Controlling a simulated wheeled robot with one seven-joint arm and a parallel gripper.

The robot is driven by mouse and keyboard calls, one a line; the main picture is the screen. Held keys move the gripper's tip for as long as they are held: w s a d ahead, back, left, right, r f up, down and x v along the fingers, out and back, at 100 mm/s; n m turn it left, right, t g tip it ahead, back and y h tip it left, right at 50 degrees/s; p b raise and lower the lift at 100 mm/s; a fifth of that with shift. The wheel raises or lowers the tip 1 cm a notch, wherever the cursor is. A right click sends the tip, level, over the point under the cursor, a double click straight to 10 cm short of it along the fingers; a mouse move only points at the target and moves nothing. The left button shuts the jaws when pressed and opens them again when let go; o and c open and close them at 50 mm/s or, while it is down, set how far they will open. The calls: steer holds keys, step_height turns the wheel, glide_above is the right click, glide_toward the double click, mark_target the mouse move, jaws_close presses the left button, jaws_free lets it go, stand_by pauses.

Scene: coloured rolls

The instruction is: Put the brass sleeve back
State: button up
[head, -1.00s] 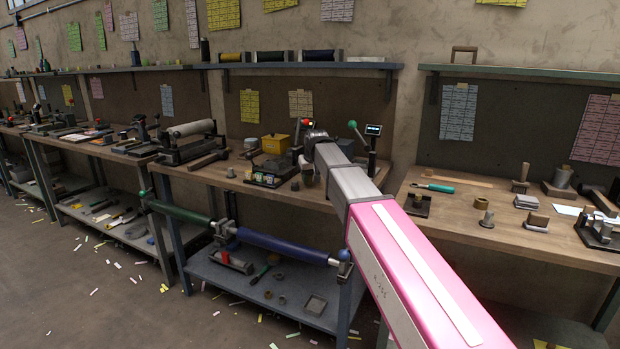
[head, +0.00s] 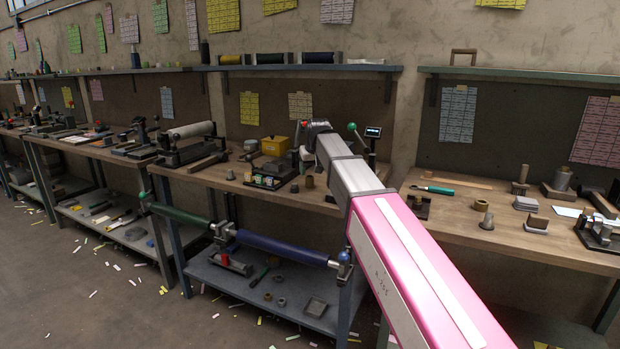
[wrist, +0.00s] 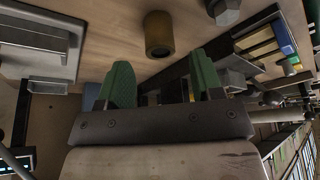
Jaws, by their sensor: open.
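The brass sleeve (wrist: 159,36), a short tan-brown cylinder with a dark bore, stands on the wooden bench top beyond my fingertips in the wrist view. In the head view a small brown cylinder (head: 309,181), which looks like the same sleeve, stands on the bench below the end of my arm. My gripper (wrist: 163,82) has two green-padded fingers spread apart with nothing between them. The sleeve is clear of both fingers. In the head view my gripper is mostly hidden by my arm.
A grey hex piece (wrist: 226,11) stands close to the sleeve. A dark tray with coloured blocks (head: 268,178) and a yellow box (head: 276,146) lie to the left. A small display (head: 373,132) and a green-knobbed lever (head: 352,127) rise to the right.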

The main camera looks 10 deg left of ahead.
steer(key=v, duration=0.6)
steer(key=shift+r, duration=0.4)
steer(key=shift+s, duration=0.15)
